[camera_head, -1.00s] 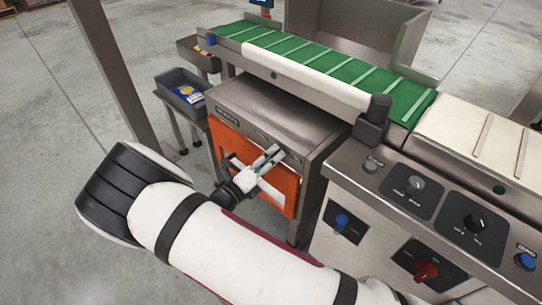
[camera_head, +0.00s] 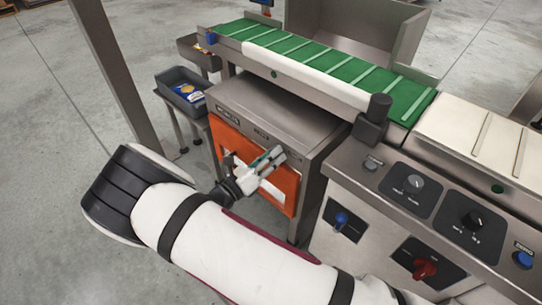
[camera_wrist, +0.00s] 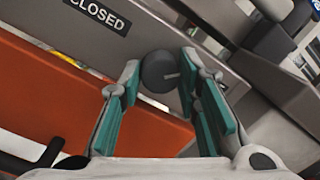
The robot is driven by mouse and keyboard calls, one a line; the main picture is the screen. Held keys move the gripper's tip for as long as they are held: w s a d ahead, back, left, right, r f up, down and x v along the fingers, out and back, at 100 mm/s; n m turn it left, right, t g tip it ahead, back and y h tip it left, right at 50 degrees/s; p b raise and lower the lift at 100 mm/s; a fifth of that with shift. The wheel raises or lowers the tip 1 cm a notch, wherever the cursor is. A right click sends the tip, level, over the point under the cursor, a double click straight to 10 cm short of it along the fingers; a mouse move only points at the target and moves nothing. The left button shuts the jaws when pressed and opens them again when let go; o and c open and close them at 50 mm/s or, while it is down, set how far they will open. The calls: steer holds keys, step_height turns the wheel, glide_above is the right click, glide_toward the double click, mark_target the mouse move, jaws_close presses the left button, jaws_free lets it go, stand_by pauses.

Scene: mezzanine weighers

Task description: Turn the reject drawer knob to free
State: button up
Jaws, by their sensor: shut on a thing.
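The knob (camera_wrist: 158,72) is round and dark grey, with a short pale pointer line toward its right side in the wrist view. It sits on a grey metal face close to a black "CLOSED" label (camera_wrist: 97,15). My gripper (camera_wrist: 161,66) has one teal-padded finger on each side of the knob and is shut on it. In the head view my gripper (camera_head: 275,156) is at the front of the steel cabinet, above the orange drawer front (camera_head: 286,190), and hides the knob. No "free" label can be read.
A green belt conveyor (camera_head: 310,62) runs above the cabinet. A control panel (camera_head: 440,205) with knobs and buttons stands to the right. A grey bin (camera_head: 180,88) on a stand and a steel post (camera_head: 115,80) are at left. Open floor lies at left.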

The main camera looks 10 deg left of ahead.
steer(key=shift+c, duration=0.2)
steer(key=o, duration=1.2)
steer(key=v, duration=1.2)
